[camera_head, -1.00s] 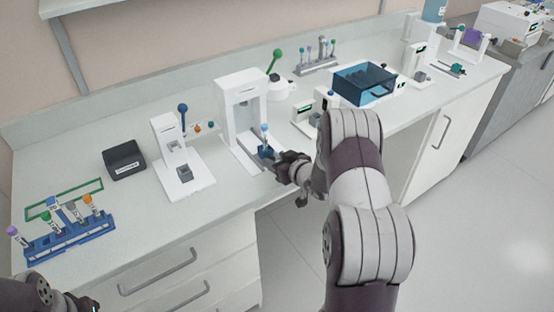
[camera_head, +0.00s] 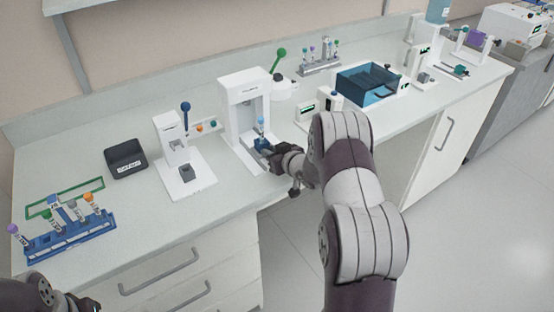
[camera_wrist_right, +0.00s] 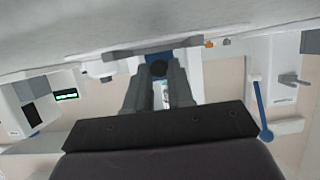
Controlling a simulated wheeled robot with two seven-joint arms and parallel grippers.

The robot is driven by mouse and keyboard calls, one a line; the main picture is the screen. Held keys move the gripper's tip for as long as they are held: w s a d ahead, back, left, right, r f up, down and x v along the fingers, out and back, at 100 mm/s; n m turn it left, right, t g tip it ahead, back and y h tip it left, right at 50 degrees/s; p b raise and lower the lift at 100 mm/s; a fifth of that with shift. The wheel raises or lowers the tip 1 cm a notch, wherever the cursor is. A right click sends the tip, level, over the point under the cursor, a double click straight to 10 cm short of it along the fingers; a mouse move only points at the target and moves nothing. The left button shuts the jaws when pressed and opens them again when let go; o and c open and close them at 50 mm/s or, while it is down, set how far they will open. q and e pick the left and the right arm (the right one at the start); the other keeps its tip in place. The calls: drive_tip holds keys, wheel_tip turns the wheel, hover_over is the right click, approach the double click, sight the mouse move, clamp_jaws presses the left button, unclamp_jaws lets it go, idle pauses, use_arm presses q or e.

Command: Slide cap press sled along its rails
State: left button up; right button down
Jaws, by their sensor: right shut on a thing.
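The cap press (camera_head: 235,92) is a tall white frame on a white base plate, in the middle of the bench. Its blue sled (camera_head: 261,144) sits at the front of the base and carries an upright tube (camera_head: 261,129) with a light blue cap. My right gripper (camera_head: 277,158) is at the sled's front side, shut on its handle. The rails are mostly hidden. My left gripper (camera_head: 84,304) is cut off at the bottom left.
A smaller white press (camera_head: 172,143) with a blue lever and a dark box (camera_head: 126,158) stand to the left. A blue tube rack (camera_head: 70,240) is at the far left. White devices (camera_head: 305,108) and a blue bin (camera_head: 366,84) stand to the right.

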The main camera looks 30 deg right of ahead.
drive_tip(key=shift+w, duration=0.25)
drive_tip(key=c, duration=1)
unclamp_jaws()
drive_tip(key=shift+s, duration=0.1)
drive_tip(key=v, duration=1.2)
drive_tip(key=shift+s+r+b, duration=0.1)
drive_tip(key=shift+s+b, duration=0.2)
